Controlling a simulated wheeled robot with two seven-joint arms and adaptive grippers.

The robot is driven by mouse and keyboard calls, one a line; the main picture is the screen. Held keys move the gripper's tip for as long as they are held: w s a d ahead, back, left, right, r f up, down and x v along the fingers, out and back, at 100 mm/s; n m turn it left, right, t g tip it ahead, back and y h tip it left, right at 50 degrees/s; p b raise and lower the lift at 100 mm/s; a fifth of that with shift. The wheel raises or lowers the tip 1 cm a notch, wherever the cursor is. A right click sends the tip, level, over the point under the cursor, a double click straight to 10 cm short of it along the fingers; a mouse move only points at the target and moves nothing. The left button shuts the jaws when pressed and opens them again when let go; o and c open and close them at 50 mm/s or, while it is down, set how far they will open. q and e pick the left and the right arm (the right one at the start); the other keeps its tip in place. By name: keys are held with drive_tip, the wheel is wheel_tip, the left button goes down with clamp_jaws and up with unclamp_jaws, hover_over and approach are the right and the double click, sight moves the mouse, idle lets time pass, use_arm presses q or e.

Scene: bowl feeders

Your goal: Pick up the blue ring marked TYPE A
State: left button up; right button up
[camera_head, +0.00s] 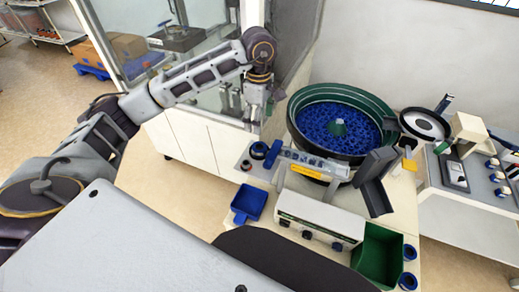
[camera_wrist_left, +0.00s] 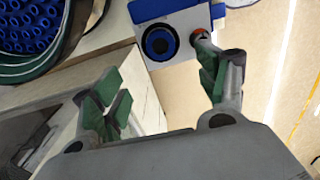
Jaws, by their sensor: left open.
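My left gripper (camera_head: 257,107) is open and empty, hanging at the left edge of the feeder table in the head view. In the left wrist view its two green-padded fingers (camera_wrist_left: 158,80) stand apart. A dark blue ring with a black centre (camera_wrist_left: 160,43) lies on the white surface beyond them, apart from both fingers. It appears to be the dark ring (camera_head: 259,150) near the table's left corner in the head view. No TYPE A lettering is readable. My right gripper is not in view.
A green-rimmed bowl feeder (camera_head: 300,108) full of blue rings stands at the back. A blue tray (camera_head: 248,204), a green bin (camera_head: 378,256) and a white control box (camera_head: 318,214) are nearer. A glass-sided cabinet (camera_head: 205,138) stands left. More blue rings (camera_head: 409,252) lie at right.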

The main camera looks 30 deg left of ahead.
sight(259, 147)
use_arm(q)
wheel_tip(259, 147, down, 4)
drive_tip(key=shift+r, duration=0.25)
wheel_tip(259, 147, down, 3)
drive_tip(key=shift+r, duration=0.1)
drive_tip(key=shift+f, duration=0.4)
drive_tip(key=shift+d+f+p, duration=0.1)
drive_tip(key=shift+f+p, duration=0.3)
drive_tip(key=shift+f, duration=0.3)
wheel_tip(259, 147, down, 3)
drive_tip(key=shift+s+r+p, duration=0.1)
drive_tip(key=shift+r+p, duration=0.1)
drive_tip(key=shift+p, duration=0.1)
drive_tip(key=shift+f, duration=0.6)
drive_tip(key=c, duration=1.1)
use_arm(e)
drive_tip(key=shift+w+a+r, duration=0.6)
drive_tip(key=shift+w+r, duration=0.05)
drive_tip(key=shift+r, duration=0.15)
